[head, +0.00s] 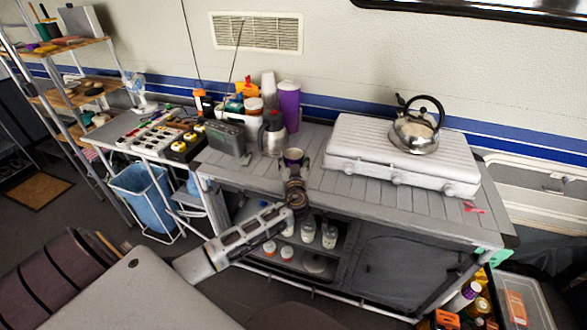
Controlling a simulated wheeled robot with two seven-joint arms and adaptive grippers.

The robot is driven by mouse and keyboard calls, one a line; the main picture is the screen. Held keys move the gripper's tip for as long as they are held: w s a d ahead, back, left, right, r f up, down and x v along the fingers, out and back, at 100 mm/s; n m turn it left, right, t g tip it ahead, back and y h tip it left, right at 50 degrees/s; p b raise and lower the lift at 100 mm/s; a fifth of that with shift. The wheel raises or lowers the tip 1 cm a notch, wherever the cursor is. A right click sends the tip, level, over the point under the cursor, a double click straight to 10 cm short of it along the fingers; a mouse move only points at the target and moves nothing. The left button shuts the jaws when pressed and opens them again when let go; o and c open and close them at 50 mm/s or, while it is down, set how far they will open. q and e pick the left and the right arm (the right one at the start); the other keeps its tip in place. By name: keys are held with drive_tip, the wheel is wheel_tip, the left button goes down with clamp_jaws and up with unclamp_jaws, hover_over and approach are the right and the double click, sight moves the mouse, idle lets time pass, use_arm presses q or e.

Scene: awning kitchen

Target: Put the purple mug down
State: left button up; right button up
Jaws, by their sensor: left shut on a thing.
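The mug looks roughly upright. My right gripper is not in view.
A white stove (350,150) with a steel kettle (414,132) stands to the right. A steel jug (273,134), a tall purple cup (289,106) and a dark radio (226,137) stand behind and left. Bare slats lie at the counter's front left.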

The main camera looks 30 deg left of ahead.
use_arm(q)
drive_tip(key=shift+f, duration=1.85)
drive_tip(key=shift+f, duration=0.15)
drive_tip(key=o, duration=1.2)
